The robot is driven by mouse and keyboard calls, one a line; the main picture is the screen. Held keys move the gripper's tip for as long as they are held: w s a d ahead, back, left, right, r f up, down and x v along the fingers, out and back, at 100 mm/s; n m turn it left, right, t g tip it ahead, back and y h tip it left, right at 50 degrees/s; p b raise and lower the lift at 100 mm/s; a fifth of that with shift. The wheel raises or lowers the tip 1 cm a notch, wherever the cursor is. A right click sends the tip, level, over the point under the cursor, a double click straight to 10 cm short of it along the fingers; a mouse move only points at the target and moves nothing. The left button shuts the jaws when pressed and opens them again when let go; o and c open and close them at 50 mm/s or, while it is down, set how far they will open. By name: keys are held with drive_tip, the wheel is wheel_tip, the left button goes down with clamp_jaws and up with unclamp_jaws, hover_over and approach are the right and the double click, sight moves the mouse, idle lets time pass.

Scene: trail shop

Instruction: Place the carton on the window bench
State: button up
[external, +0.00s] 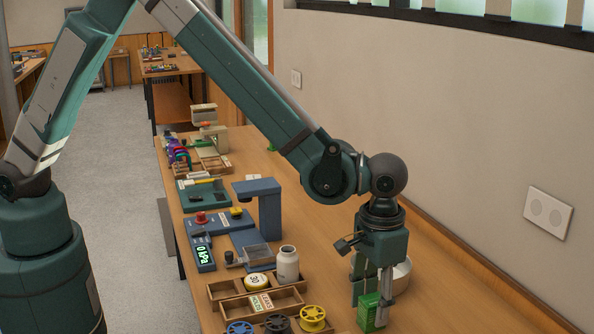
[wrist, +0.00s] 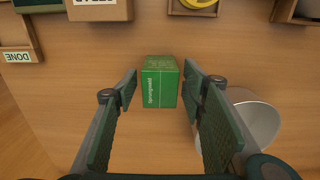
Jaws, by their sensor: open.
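The carton is a small green box (external: 370,312) with white lettering, standing on the near part of the long wooden bench (external: 440,290). In the wrist view the carton (wrist: 160,85) is between and slightly beyond my open fingers, with bare wood on both sides. My gripper (external: 373,297) points down over the carton and partly hides it in the external view; its fingers show in the wrist view (wrist: 163,88), apart and holding nothing. Another wooden bench (external: 172,66) stands at the back; I cannot tell which surface is the window bench.
A pale round container (wrist: 255,118) stands close to my right finger in the wrist view. Wooden trays (external: 270,303), yellow and blue spools (external: 312,318), a white bottle (external: 288,264) and a blue stand (external: 262,205) crowd the left side. Bare wood lies along the wall.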

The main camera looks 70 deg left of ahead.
sight(372, 298)
wheel_tip(372, 298, up, 11)
drive_tip(key=shift+f, duration=0.2)
idle(0.3)
drive_tip(key=shift+a+r, duration=0.1)
idle(0.5)
drive_tip(key=shift+a+r, duration=0.15)
drive_tip(key=shift+a, duration=0.05)
drive_tip(key=s+a+r+t, duration=0.1)
drive_tip(key=s+a+r, duration=0.2)
drive_tip(key=a+r, duration=0.4)
drive_tip(key=s+a+r+t+h, duration=0.1)
drive_tip(key=s+a+r, duration=0.35)
drive_tip(key=a, duration=0.45)
drive_tip(key=s+a+r+t, duration=0.1)
drive_tip(key=s+a+r, duration=0.2)
drive_tip(key=a+r, duration=0.45)
drive_tip(key=s+a+f+t+y, duration=0.1)
drive_tip(key=s+a+t, duration=0.3)
drive_tip(key=s+a, duration=1.5)
drive_tip(key=shift+s+a+f, duration=0.15)
drive_tip(key=shift+s+a, duration=0.05)
drive_tip(key=shift+s, duration=0.65)
